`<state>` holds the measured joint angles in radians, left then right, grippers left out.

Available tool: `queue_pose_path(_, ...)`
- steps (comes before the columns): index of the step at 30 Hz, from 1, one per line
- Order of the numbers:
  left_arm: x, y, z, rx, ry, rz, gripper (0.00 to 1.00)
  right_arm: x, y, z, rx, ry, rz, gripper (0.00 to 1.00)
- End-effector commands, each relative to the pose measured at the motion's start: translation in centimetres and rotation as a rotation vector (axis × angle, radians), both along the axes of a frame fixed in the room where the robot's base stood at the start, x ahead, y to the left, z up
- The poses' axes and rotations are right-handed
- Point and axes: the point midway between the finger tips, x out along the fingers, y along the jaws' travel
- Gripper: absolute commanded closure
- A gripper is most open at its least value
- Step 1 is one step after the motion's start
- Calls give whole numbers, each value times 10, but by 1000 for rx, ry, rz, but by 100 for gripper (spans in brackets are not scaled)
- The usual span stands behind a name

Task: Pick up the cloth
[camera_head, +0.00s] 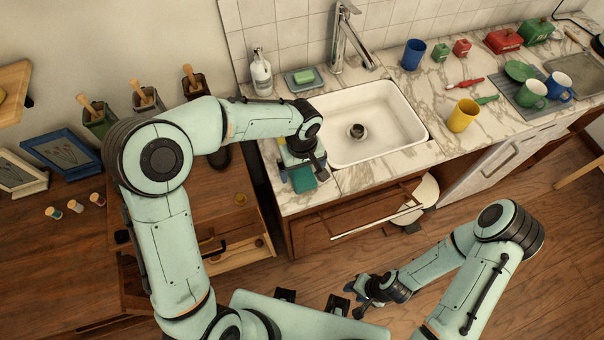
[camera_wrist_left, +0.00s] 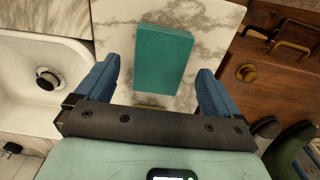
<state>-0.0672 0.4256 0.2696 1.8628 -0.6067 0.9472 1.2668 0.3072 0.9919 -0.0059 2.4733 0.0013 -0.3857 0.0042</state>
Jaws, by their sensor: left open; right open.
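The cloth (camera_wrist_left: 165,57) is a folded teal rectangle lying on the marble counter left of the sink. In the head view the cloth (camera_head: 303,180) shows just below my left gripper (camera_head: 305,160), partly hidden by it. In the left wrist view my left gripper (camera_wrist_left: 158,88) has its two blue fingers spread wide, one on each side of the cloth's near end, with nothing held. I cannot tell how high the fingers are above the counter. My right gripper (camera_head: 350,300) is open and empty, over the floor in front of the cabinets.
The white sink (camera_head: 405,120) is right of the cloth. A soap bottle (camera_head: 261,73) and a soap dish (camera_head: 304,80) stand behind it.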

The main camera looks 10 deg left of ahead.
Motion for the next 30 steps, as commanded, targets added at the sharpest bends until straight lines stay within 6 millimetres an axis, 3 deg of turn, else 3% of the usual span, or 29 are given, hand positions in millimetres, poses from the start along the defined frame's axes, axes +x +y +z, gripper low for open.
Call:
queue_pose_path(4,0,0,-15,-1,1,-1,4,0,0,0,0,0,0,57)
queue_pose_path(11,0,0,-17,-1,-2,0,4,0,0,0,0,0,0,57)
queue_pose_path(12,0,0,-17,-1,-2,0,11,0,0,0,0,0,0,57)
queue_pose_path(17,0,0,-17,0,-1,0,63,0,0,0,0,0,0,57)
queue_pose_path(30,1,0,-9,0,-4,-1,64,0,0,0,0,-1,0,57)
